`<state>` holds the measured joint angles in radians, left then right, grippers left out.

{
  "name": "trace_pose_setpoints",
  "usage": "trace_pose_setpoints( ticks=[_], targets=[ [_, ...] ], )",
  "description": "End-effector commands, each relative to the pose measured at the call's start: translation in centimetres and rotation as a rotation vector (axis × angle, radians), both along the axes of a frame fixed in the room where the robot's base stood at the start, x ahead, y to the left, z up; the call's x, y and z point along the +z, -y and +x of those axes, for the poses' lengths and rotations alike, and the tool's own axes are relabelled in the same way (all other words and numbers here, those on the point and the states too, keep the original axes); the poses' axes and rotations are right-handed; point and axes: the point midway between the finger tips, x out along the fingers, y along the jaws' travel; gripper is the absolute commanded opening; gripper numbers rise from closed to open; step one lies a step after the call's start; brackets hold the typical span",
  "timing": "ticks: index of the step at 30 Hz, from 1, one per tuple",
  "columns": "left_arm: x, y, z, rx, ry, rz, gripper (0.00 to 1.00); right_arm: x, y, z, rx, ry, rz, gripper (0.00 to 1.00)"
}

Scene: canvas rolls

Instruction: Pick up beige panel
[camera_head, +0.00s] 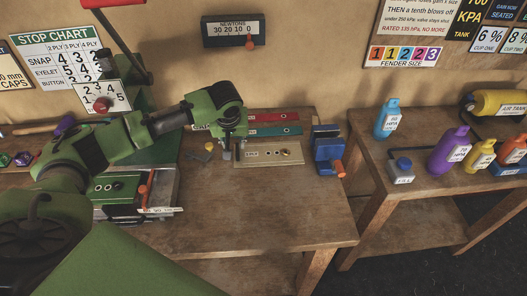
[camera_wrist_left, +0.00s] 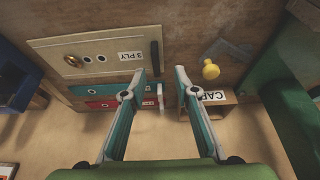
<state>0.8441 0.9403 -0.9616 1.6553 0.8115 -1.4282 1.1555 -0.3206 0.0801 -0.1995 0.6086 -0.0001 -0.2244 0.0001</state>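The beige panel (camera_head: 265,161) lies flat on the wooden workbench. My left gripper (camera_head: 231,154) is over the panel's left end in the head view. In the left wrist view the left gripper (camera_wrist_left: 159,74) has its two fingers apart with nothing held between them. Contact with the panel cannot be told. My right gripper is in neither view.
A teal panel (camera_head: 275,131) and a red panel (camera_head: 277,117) lie behind the beige one. A blue clamp-like tool (camera_head: 325,148) stands to its right. A yellow-headed piece (camera_wrist_left: 210,70) lies near the fingers. The bench front (camera_head: 270,210) is clear. Bottles stand on the right table.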

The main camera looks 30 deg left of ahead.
Motion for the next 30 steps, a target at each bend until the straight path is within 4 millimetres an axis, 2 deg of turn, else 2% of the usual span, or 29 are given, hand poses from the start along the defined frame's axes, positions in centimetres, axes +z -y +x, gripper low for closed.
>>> trace_pose_setpoints(
  ticks=[4,9,12,18,22,27,29,30],
  targets=[
    [-1.2,-0.2,0.4,-0.001,0.000,0.000,0.28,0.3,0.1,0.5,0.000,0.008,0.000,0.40],
    [-2.2,-0.3,0.9,0.001,-0.002,0.001,0.28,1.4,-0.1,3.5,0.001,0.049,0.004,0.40],
    [-3.5,-0.3,1.4,-0.001,-0.002,0.000,0.28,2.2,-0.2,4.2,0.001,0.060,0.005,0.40],
    [-5.7,-0.7,2.2,0.000,0.000,0.000,0.28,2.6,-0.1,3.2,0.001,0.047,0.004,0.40],
    [-6.2,-0.8,2.3,-0.001,0.001,0.001,0.28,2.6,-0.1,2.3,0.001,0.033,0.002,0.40],
    [-6.2,-0.8,2.3,-0.002,0.001,0.000,0.28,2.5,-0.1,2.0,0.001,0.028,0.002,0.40],
    [-6.2,-0.8,2.3,-0.002,0.001,0.000,0.15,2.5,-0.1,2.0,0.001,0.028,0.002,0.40],
    [-6.2,-0.8,2.3,-0.002,0.001,0.000,0.04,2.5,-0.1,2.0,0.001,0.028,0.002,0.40]
  ],
)
